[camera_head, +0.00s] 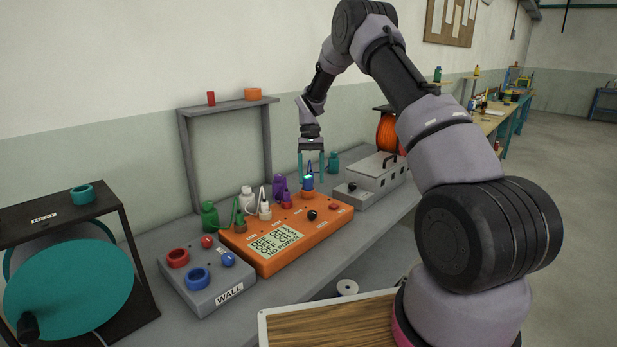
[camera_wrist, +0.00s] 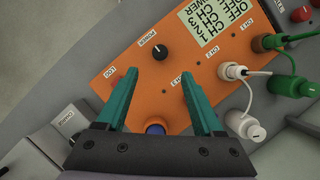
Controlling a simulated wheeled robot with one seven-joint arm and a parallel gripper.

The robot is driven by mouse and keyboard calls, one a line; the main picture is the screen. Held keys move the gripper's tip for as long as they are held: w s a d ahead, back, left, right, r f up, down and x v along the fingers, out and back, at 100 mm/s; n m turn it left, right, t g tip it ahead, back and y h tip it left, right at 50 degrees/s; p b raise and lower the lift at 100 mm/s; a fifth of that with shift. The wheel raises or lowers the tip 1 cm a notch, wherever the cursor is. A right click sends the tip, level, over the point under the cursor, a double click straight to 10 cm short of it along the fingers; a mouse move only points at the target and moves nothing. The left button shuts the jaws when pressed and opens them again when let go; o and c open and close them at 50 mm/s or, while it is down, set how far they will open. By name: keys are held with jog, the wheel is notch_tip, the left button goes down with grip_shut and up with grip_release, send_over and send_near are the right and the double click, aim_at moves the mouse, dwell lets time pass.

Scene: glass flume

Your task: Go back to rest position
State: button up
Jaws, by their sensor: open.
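My gripper (camera_head: 310,181) hangs from the raised arm, pointing down over the far end of the orange box (camera_head: 262,262). Its two teal fingers are apart, with nothing clamped between them. A blue plug (camera_head: 308,185) stands on the box at the level of the fingertips. I cannot tell whether the fingers touch it. In the wrist view my gripper (camera_wrist: 159,78) spreads over the orange panel (camera_wrist: 210,75), and the blue plug (camera_wrist: 155,129) shows between the fingers, partly hidden by the gripper body. A black knob (camera_wrist: 160,52) lies beyond the fingertips.
Green, white and purple plugs with leads stand along the orange box. A grey WALL box (camera_head: 203,291) is nearer, and a grey unit (camera_head: 372,185) with an orange spool (camera_head: 386,134) is beyond. A grey frame (camera_head: 187,165) rises behind. Space above the bench front is clear.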

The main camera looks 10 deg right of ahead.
jog(key=s+d+r+t, duration=0.15)
jog(key=s+r, duration=0.25)
jog(key=r, duration=0.4)
jog(key=s+r+m+t+y, duration=0.15)
jog(key=s+r, duration=0.25)
jog(key=r, duration=0.4)
jog(key=s+d+r+n+t+h, duration=0.1)
jog(key=s+r+t, duration=0.15)
jog(key=r, duration=0.55)
jog(key=s+d+r+m+t, duration=0.1)
jog(key=s+r+t, duration=0.2)
jog(key=s, duration=0.9)
jog(key=s+d+r+m+t, duration=0.1)
jog(key=s+r+t, duration=0.2)
jog(key=s, duration=0.9)
jog(key=shift+s+d+r+y, duration=0.2)
jog(key=shift+d+r+y, duration=0.15)
jog(key=shift+r+y, duration=0.1)
